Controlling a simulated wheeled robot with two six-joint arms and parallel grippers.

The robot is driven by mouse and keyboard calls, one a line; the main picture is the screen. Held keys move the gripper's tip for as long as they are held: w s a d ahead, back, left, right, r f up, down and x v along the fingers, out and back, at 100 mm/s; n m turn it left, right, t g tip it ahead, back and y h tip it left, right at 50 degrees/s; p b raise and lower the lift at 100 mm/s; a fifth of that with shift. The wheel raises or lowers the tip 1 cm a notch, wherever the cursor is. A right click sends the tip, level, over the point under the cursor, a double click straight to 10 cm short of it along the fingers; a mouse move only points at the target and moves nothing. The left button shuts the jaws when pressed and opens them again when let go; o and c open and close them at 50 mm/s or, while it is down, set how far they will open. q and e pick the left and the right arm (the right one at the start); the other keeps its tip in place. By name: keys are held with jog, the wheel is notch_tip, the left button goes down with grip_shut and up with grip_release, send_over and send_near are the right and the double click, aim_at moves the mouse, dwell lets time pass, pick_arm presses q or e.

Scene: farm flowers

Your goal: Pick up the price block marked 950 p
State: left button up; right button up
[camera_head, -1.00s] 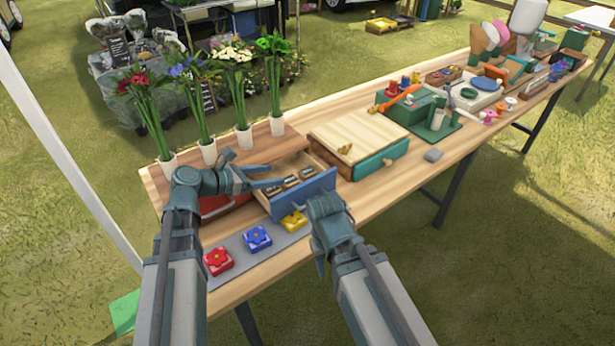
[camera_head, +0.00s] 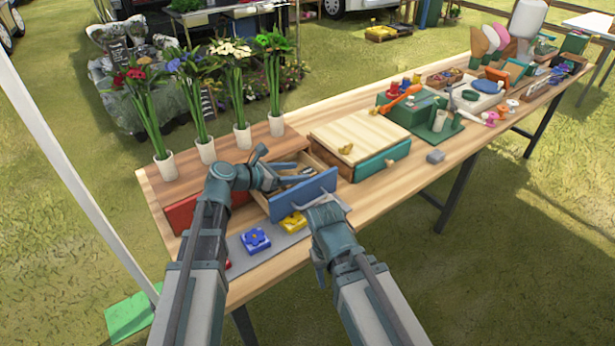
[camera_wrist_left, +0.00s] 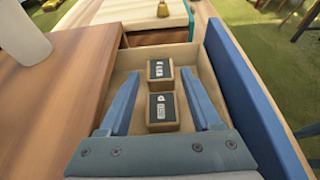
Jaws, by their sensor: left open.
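In the left wrist view two small price blocks with dark faces and pale marks, a far one (camera_wrist_left: 160,69) and a near one (camera_wrist_left: 163,108), lie in the open wooden drawer. The marks are too small to read surely. My left gripper (camera_head: 280,170) is open over the drawer; its fingers (camera_wrist_left: 162,95) stand on either side of the blocks, with nothing held. In the head view the gripper mostly covers the blocks. The drawer's blue front (camera_head: 304,194) faces me. My right gripper (camera_head: 322,204) is at the outside of this front; its fingers are unclear.
Yellow (camera_head: 293,223) and blue (camera_head: 256,240) flower blocks lie on a grey strip before the drawer. White vases (camera_head: 205,150) with flowers stand behind on the wooden top. A closed teal drawer (camera_head: 384,160) is to the right. The drawer walls are close around the left fingers.

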aim_at(308, 171)
pick_arm(q)
jog(key=b+x, duration=0.1)
jog(key=x, duration=0.3)
jog(key=shift+w+f, duration=0.1)
jog(key=shift+w+d+b, duration=0.15)
jog(key=shift+d+b, duration=0.1)
jog(key=shift+b, duration=0.05)
grip_shut()
